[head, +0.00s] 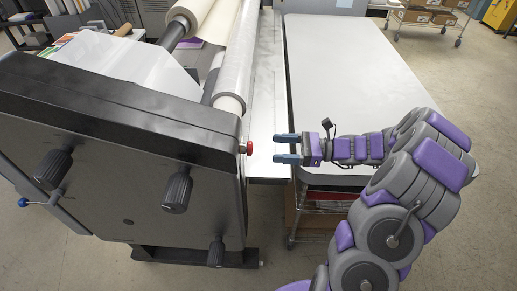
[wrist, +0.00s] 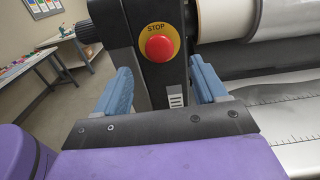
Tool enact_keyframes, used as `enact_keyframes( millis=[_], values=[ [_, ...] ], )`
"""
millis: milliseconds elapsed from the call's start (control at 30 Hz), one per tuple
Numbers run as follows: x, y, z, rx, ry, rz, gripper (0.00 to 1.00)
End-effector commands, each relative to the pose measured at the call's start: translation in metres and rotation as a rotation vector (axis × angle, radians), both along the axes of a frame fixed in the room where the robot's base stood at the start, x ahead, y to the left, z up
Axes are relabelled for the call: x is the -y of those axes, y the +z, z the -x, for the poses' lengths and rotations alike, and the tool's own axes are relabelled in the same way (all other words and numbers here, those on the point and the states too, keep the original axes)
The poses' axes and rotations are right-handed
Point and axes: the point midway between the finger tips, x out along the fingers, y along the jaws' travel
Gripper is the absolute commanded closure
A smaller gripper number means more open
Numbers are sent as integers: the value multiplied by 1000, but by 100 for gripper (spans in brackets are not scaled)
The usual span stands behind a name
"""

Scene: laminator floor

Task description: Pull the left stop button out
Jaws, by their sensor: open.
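In the wrist view the stop button (wrist: 159,48) is a round red knob on a yellow plate marked STOP. My gripper (head: 280,148) is to the right of the button in the head view, open and empty, with a gap between its blue fingertips and the button. In the wrist view my gripper (wrist: 163,80) has its two blue fingers spread apart, and the button shows between and beyond them. I cannot tell whether the button is pressed in.
The laminator's dark end panel (head: 120,150) with several black knobs stands at left. Rollers (head: 238,70) run away behind the button. A light grey table (head: 350,70) lies beyond my arm at right. Open floor is at far right.

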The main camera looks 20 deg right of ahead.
Motion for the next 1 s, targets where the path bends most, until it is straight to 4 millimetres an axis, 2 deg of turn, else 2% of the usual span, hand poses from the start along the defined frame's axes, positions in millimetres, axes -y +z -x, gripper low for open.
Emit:
enact_keyframes(
  millis=[33,200,400,800,1000],
  values=[
    [-11,-1,-2,0,6,0,29],
    [-40,-2,-11,-1,5,-3,29],
    [-60,-1,-19,-1,1,-3,29],
    [-66,0,-21,0,1,-2,29],
    [-66,0,-21,0,1,-2,47]
  ],
)
